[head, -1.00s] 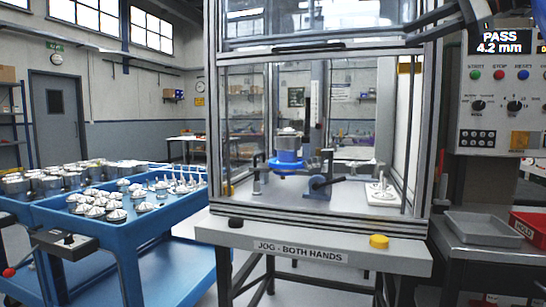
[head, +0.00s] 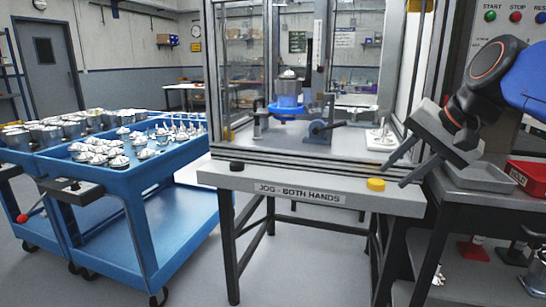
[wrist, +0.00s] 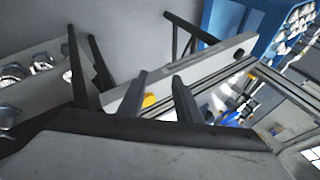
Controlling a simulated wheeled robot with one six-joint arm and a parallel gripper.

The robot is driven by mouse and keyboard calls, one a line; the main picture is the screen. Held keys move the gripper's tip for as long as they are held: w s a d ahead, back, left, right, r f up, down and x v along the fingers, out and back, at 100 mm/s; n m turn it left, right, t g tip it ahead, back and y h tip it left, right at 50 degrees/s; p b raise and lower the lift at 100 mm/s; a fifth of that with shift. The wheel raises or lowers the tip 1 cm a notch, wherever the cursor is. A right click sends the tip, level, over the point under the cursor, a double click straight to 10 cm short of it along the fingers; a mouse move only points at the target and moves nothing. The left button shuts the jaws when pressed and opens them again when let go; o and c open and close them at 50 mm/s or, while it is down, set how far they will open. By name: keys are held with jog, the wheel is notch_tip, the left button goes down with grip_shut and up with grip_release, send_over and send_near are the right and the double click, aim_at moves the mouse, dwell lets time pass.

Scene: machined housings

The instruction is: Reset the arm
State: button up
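My arm reaches in from the right edge of the head view, with blue and dark joints. My gripper (head: 393,177) points down and left, in front of the right side of the machine cell and above the right end of its bench. Its two fingers stand apart with nothing between them. In the wrist view my gripper (wrist: 159,74) also shows two dark, separated, empty fingers. The yellow button (wrist: 150,100) on the bench front appears between and behind them.
The glazed cell holds a blue fixture with a metal part (head: 288,87). Its bench (head: 310,191) has a yellow button (head: 376,184). Blue carts (head: 160,161) with metal parts stand left. A grey tray (head: 482,177) and red bin (head: 525,174) are right. Floor between cart and bench is clear.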

jog(key=s+f+n+h, duration=0.1)
jog(key=s+f+n, duration=0.1)
jog(key=s+f, duration=0.3)
jog(key=s+d+f+n+g+h, duration=0.1)
jog(key=s+f+n, duration=0.2)
jog(key=f, duration=0.9)
jog(key=s+d+f+n+h, duration=0.1)
jog(key=s+f+n, duration=0.1)
jog(key=s+f, duration=0.5)
jog(key=shift+s+f+g, duration=0.2)
jog(key=shift+f+g, duration=0.1)
jog(key=shift+f, duration=0.6)
